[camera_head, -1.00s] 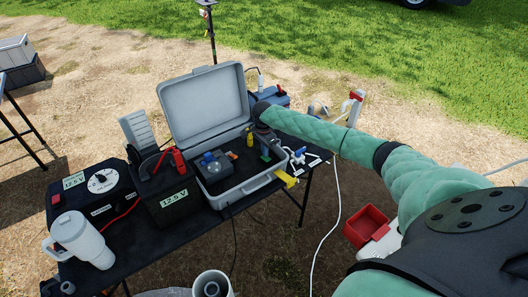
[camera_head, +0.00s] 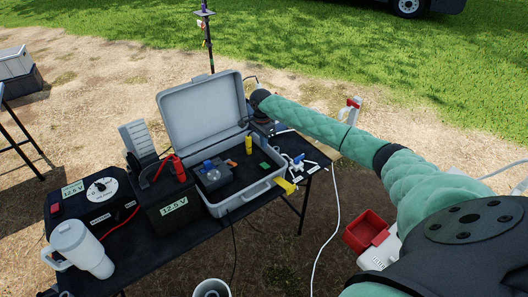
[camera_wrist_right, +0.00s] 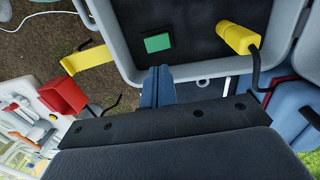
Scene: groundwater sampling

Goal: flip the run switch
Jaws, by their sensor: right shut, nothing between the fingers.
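My right gripper (camera_wrist_right: 158,72) is shut and empty in the right wrist view. Its fingertips are beside the rim of the open grey case, close to a green square (camera_wrist_right: 158,43) on the dark panel inside. In the head view the right arm reaches to the case's right back corner, and the fingers are hard to make out. A black box (camera_head: 120,214) with a white dial and a red part (camera_head: 55,208) stands at the table's left end. I cannot tell which part is the run switch. My left gripper is not in view.
The open grey case (camera_head: 205,112) holds a dark unit with a blue knob (camera_head: 208,165) and a yellow part (camera_head: 249,144). A battery box (camera_head: 172,206) and white mug (camera_head: 80,248) stand left. A red bin (camera_head: 368,232) is to the right; a white hose trails beside the table.

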